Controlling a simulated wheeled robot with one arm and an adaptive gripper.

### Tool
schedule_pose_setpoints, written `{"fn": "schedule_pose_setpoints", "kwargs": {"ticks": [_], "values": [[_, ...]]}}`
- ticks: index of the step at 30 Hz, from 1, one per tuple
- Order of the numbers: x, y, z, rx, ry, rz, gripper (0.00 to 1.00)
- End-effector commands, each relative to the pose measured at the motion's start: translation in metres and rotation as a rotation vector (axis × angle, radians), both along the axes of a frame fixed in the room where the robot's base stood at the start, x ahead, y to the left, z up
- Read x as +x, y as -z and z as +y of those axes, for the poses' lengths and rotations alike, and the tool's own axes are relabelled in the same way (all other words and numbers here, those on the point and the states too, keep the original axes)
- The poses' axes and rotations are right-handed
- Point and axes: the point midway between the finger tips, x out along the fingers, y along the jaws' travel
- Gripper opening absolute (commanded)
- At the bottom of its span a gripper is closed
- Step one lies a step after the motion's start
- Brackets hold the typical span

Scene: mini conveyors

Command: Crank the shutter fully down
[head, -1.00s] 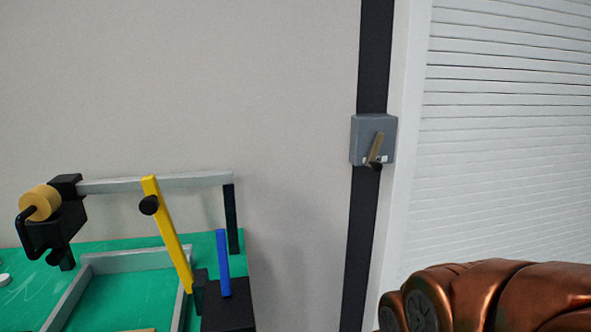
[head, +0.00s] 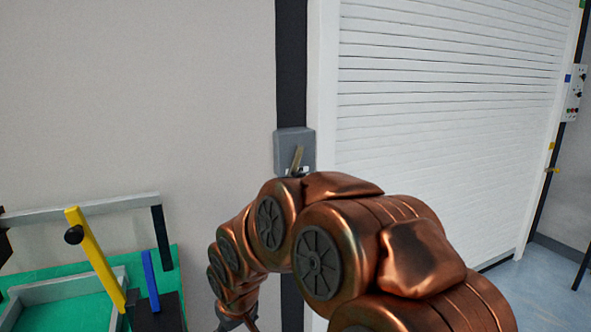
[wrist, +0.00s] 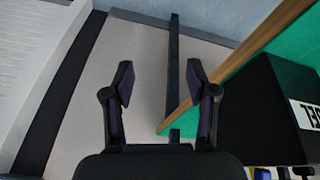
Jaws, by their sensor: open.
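The white slatted shutter (head: 440,120) fills the right of the head view; a dark line shows low at its right side, and my arm hides most of its lower edge. The crank box (head: 283,146) is grey and sits on a dark vertical strip left of the shutter. Its brass-coloured crank handle (head: 297,157) points upward with a slight tilt; my arm covers its lower end. In the wrist view my gripper (wrist: 160,85) is open and empty, with wall and floor beyond its fingers. No crank shows there. The shutter is at the left of the wrist view (wrist: 35,50).
A green-topped table (head: 60,258) stands at lower left with a grey tray frame, a yellow lever (head: 95,262) and a blue post (head: 150,282). In the wrist view its wooden edge (wrist: 240,60) and a black box (wrist: 265,105) lie close right of my gripper.

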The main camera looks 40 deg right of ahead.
Motion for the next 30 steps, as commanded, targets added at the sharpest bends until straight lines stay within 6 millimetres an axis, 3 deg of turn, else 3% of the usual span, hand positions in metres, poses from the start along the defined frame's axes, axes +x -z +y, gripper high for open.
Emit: {"fn": "schedule_pose_setpoints", "kwargs": {"ticks": [1, 6, 12, 15, 20, 24, 30], "values": [[0.024, -0.013, -0.017, -0.004, 0.011, -0.057, 0.57], [0.104, -0.042, -0.078, -0.034, 0.027, -0.286, 0.57], [0.172, -0.081, -0.161, -0.076, 0.051, -0.552, 0.57], [0.194, -0.101, -0.205, -0.103, 0.062, -0.68, 0.57], [0.209, -0.131, -0.278, -0.154, 0.077, -0.879, 0.57], [0.204, -0.152, -0.333, -0.202, 0.081, -1.029, 0.57], [0.186, -0.17, -0.383, -0.257, 0.073, -1.171, 0.57]]}}
